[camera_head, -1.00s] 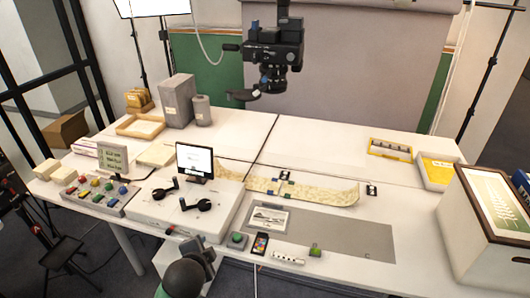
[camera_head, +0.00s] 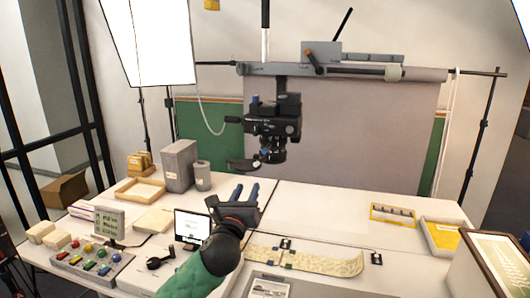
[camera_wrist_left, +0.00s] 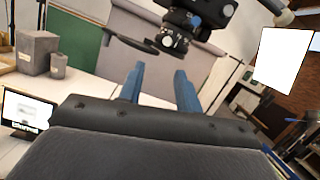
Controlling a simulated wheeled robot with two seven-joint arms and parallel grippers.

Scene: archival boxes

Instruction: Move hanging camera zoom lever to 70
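The hanging camera (camera_head: 275,120) is black and hangs lens down from a rail above the table. A dark lever (camera_head: 243,164) sticks out to the left from its lens; it also shows in the left wrist view (camera_wrist_left: 136,42). The zoom scale cannot be read. My left gripper (camera_head: 245,190) has blue fingers and is raised over the table, below and in front of the camera. In the left wrist view its two fingers (camera_wrist_left: 159,82) are apart with nothing between them. It does not touch the lever. My right gripper is not in view.
A small monitor (camera_head: 192,225) stands near my left arm. Grey boxes (camera_head: 179,166) stand at the back left. A long patterned strip (camera_head: 310,261) lies on the table (camera_head: 320,205). A yellow tray (camera_head: 393,215) and a framed box (camera_head: 495,262) are at the right.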

